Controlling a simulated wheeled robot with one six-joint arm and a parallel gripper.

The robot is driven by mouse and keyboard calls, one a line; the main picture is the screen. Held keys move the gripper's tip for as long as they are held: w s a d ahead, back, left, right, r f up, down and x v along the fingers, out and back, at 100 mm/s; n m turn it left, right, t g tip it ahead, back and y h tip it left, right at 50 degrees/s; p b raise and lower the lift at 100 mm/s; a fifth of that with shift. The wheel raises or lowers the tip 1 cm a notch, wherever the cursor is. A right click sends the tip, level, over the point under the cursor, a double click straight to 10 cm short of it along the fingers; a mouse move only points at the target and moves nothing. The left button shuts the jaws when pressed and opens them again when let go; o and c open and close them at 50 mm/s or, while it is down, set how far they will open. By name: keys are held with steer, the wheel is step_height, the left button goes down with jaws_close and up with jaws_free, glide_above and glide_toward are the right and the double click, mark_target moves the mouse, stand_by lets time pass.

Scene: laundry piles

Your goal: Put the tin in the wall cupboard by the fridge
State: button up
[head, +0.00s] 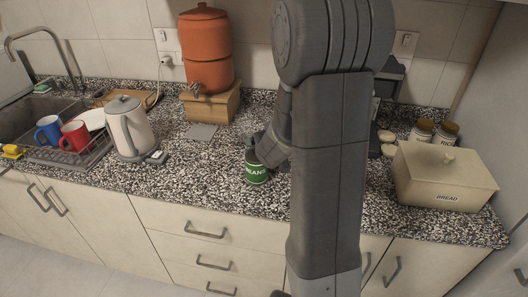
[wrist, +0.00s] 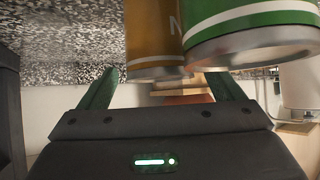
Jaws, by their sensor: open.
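A green tin marked BEANS (head: 257,174) stands upright on the speckled counter. My arm comes down in front of the counter, and my gripper (head: 255,147) is at the tin's upper part, partly hidden by the arm. In the wrist view, my gripper (wrist: 163,90) is open with its two fingers apart. That view appears upside down. A green tin (wrist: 250,22) and a brown-orange tin (wrist: 152,40) show close beyond the fingers, with no visible grip on either. The brown-orange tin cannot be made out in the head view. The wall cupboard is not in view.
The counter (head: 200,170) is clear left of the tin. A kettle (head: 130,130), an orange dispenser (head: 206,50) on a wooden stand, and mugs by the sink stand further left. A bread bin (head: 440,178) and two jars (head: 433,131) stand right of my arm.

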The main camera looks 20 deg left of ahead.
steer(key=shift+x, duration=0.85)
steer(key=shift+c, duration=0.2)
steer(key=shift+r, duration=0.1)
steer(key=c, duration=1.5)
steer(key=shift+o, duration=0.2)
step_height(320, 180, up, 18)
steer(key=p, duration=1.1)
steer(key=shift+p, duration=0.4)
